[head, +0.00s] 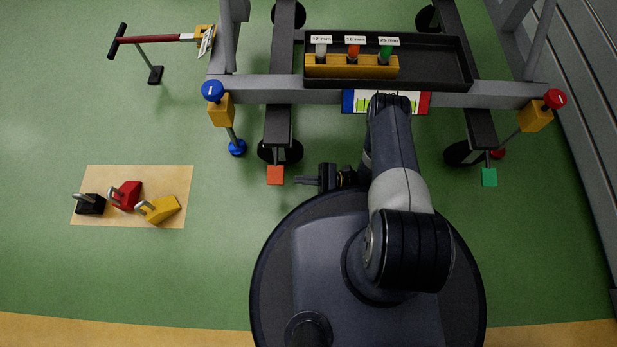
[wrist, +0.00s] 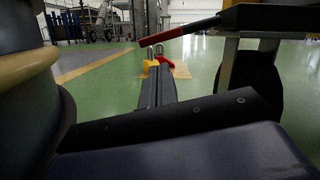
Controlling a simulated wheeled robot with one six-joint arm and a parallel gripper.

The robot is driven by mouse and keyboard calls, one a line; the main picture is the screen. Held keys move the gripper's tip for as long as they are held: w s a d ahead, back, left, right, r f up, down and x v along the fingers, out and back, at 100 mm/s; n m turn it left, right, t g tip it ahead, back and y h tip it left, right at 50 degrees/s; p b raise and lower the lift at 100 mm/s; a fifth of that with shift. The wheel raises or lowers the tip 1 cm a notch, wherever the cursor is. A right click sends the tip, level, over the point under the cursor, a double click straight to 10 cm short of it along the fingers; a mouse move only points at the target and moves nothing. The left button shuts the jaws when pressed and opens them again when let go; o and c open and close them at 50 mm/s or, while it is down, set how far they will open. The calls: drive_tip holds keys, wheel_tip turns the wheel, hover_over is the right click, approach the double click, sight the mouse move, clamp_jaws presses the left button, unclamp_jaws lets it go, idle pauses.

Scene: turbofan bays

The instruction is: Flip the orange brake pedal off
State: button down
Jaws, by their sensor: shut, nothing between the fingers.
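The orange brake pedal (head: 275,175) is a small square block at the lower end of the cart's left leg, just in front of a black caster wheel (head: 281,152). My gripper (head: 298,181) points left, low by the floor, with its fingers shut and empty. Its tips are close to the pedal's right side, with a small gap seen from above. Height relative to the pedal is hard to tell.
A green pedal (head: 489,177) sits on the cart's right leg. The cart's crossbar (head: 450,98) and tray (head: 440,68) stand behind my arm. Red, black and yellow padlock-like blocks lie on a tan mat (head: 130,217) at left. A red-handled tow bar (head: 150,39) stands upper left.

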sight(276, 175)
drive_tip(key=x, duration=0.6)
drive_tip(key=shift+b, duration=0.45)
